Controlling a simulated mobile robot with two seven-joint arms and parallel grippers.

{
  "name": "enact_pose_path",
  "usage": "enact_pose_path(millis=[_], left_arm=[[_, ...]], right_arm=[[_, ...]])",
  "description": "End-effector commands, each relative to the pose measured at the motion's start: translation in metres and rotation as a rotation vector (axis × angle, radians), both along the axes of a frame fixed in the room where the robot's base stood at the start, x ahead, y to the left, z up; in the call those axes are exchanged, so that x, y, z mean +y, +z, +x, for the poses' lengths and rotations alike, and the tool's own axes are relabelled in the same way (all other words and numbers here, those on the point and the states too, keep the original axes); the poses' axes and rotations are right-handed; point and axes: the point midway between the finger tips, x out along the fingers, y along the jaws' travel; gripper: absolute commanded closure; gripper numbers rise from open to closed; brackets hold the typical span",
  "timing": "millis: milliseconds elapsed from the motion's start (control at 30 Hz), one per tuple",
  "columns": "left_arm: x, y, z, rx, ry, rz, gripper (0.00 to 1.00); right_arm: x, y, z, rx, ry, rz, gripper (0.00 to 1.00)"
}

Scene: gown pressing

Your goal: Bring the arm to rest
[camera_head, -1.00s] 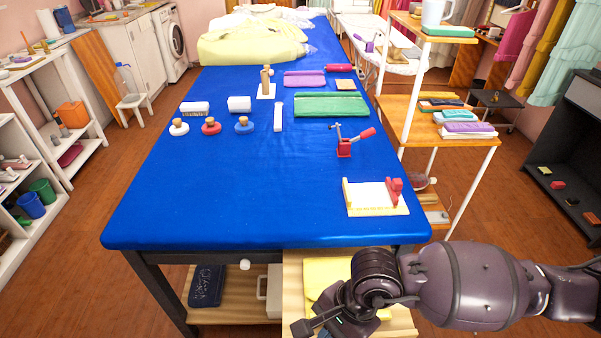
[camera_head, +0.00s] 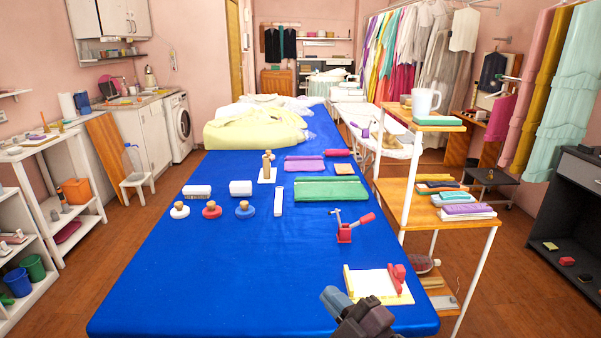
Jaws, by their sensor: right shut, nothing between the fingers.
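My right gripper (camera_head: 338,299) shows at the bottom of the view, dark with a grey-blue end. It is shut and empty. It appears over the front part of the blue-covered table (camera_head: 230,285), just left of and below a cream board with a red clamp (camera_head: 378,285). I cannot tell its height above the cloth. The rest of my right arm is below the frame. My left gripper is not in view.
A red-handled clamp (camera_head: 345,232), a green pad (camera_head: 330,190) and several small blocks and knobs stand on the table. Yellow cloth (camera_head: 255,128) lies at the back. A wooden shelf unit (camera_head: 415,205) stands close on the right. The table's front left is clear.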

Motion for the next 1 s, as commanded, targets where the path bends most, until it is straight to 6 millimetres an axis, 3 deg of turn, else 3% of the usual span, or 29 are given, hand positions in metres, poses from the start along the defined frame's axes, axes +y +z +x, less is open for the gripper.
enact_pose_path(millis=[133, 267, 467, 600, 800, 1000], left_arm=[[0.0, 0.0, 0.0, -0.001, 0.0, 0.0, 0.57], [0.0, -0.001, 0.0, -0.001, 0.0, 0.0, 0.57], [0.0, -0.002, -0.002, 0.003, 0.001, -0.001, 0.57], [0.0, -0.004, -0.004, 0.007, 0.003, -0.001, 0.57], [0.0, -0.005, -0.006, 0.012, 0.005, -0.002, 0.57], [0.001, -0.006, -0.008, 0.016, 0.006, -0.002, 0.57]], right_arm=[[-0.057, -0.061, 0.002, 0.351, -0.185, 0.22, 1.0], [-0.102, -0.115, -0.015, 0.59, -0.324, 0.375, 1.0], [-0.162, -0.188, -0.07, 0.829, -0.516, 0.549, 1.0], [-0.196, -0.228, -0.12, 0.917, -0.647, 0.606, 1.0], [-0.215, -0.263, -0.181, 1.008, -0.758, 0.626, 1.0], [-0.218, -0.273, -0.203, 1.042, -0.785, 0.62, 1.0]])
